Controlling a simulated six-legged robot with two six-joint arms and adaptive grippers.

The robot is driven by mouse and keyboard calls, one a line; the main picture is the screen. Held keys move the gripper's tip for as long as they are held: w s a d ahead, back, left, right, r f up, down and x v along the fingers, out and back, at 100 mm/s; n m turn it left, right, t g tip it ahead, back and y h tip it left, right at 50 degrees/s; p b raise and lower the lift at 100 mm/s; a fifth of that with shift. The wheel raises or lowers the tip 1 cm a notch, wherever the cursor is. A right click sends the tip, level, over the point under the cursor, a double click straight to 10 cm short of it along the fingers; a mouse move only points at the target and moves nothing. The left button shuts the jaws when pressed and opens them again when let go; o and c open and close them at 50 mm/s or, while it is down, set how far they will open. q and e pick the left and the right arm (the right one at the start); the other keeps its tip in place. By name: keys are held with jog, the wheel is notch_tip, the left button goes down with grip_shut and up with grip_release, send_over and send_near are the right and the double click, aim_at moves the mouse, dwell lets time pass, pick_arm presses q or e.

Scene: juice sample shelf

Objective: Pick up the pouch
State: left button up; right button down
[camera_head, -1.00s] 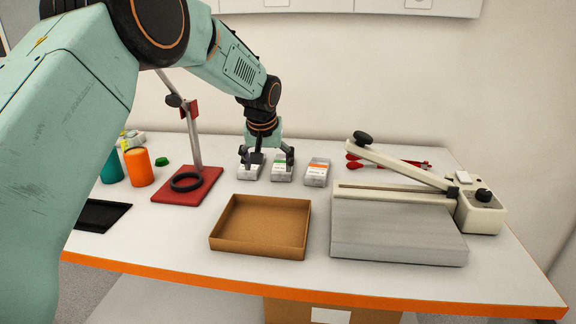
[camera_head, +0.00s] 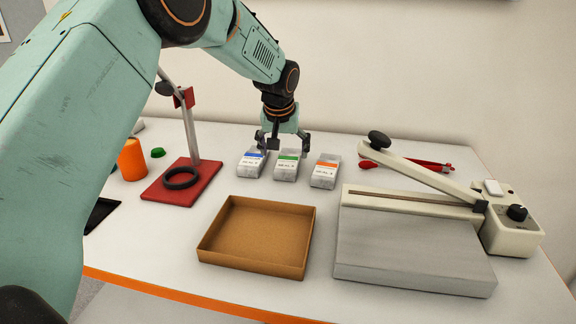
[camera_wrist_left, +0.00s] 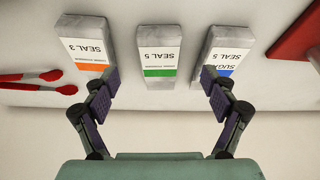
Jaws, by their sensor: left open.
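My left gripper (camera_head: 284,146) is open and empty, just behind and above the green-striped pouch. In the left wrist view, the fingers (camera_wrist_left: 160,91) are spread wide. The green-striped pouch (camera_wrist_left: 158,57) lies ahead between them, the orange-striped one (camera_wrist_left: 87,43) to the left and the blue-striped one (camera_wrist_left: 225,48) to the right. My right gripper is not in view.
An open brown tray (camera_head: 209,239) lies in front of the pouches. A heat sealer (camera_head: 415,245) with a raised arm stands to the right. Red-handled tongs (camera_head: 430,165) lie behind it. A red stand (camera_head: 183,186) with a ring and an orange cup (camera_head: 132,160) are left.

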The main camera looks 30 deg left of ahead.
aim_at(285, 168)
pick_arm(q)
jog(key=shift+d+f, duration=0.35)
jog(key=shift+f, duration=0.3)
jog(key=x, duration=0.3)
jog(key=a+b+x, duration=0.1)
jog(key=x, duration=0.1)
jog(key=shift+f, duration=0.3)
jog(key=shift+s+d+r, duration=0.15)
jog(key=shift+d+r, duration=0.1)
jog(key=shift+d, duration=0.1)
jog(key=shift+a+f, duration=0.25)
jog(key=shift+a, duration=0.05)
jog(key=c, duration=0.4)
jog(key=shift+d+r, duration=0.15)
jog(key=shift+d, duration=0.05)
jog(key=c, duration=0.5)
jog(key=shift+w+a, duration=0.1)
jog(key=shift+w, duration=0.1)
jog(key=c, duration=0.4)
